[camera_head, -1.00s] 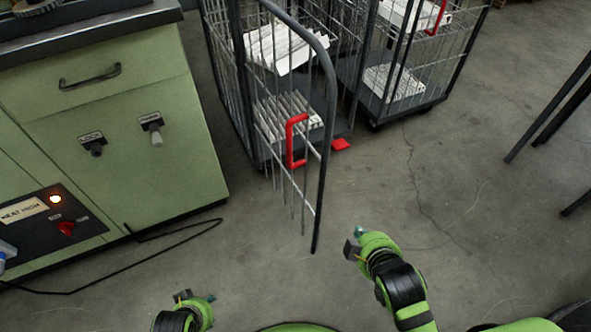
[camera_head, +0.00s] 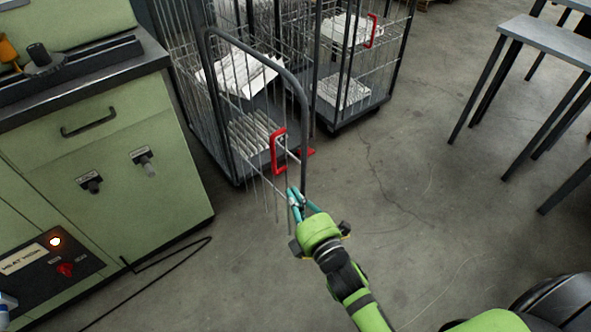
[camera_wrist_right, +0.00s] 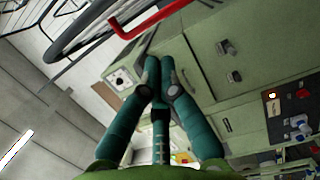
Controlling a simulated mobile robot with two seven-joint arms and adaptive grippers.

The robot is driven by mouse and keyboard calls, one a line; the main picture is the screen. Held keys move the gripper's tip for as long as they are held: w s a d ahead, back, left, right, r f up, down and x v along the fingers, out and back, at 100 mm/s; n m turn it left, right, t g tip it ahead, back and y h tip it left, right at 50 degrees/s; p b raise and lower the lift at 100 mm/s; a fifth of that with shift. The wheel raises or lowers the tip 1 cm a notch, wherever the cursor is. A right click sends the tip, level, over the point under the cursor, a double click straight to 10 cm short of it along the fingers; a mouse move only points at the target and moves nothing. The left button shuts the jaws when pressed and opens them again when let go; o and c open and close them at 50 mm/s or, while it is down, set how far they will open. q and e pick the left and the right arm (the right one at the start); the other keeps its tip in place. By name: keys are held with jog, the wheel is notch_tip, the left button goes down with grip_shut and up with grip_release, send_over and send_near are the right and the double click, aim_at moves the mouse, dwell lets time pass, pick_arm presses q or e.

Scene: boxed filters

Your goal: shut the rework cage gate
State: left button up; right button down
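The cage gate (camera_head: 304,130) is a dark tube frame with thin wires and a red handle (camera_head: 279,151). It stands swung out from the near wire cage (camera_head: 237,168), toward me. My right gripper (camera_head: 296,193) is at the lower end of the gate's free edge in the head view. I cannot tell whether it touches the gate. In the right wrist view, the fingers (camera_wrist_right: 160,65) are together with nothing visible between them. The red handle (camera_wrist_right: 150,20) and the curved gate frame (camera_wrist_right: 85,35) show beyond the fingertips.
The near cage holds white pleated filters (camera_head: 255,133). A second cage (camera_head: 350,115) stands behind it to the right. A green cabinet (camera_head: 140,190) is at the left, with a black cable (camera_head: 165,272) on the floor. Grey tables (camera_head: 550,40) stand at the right. The floor between is clear.

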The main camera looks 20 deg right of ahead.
aim_at(296, 171)
jog(key=w+d, duration=0.1)
jog(key=w, duration=0.4)
jog(key=w+d, duration=0.1)
jog(key=w, duration=0.1)
jog(key=shift+w+d, duration=0.3)
jog(key=shift+w, duration=0.05)
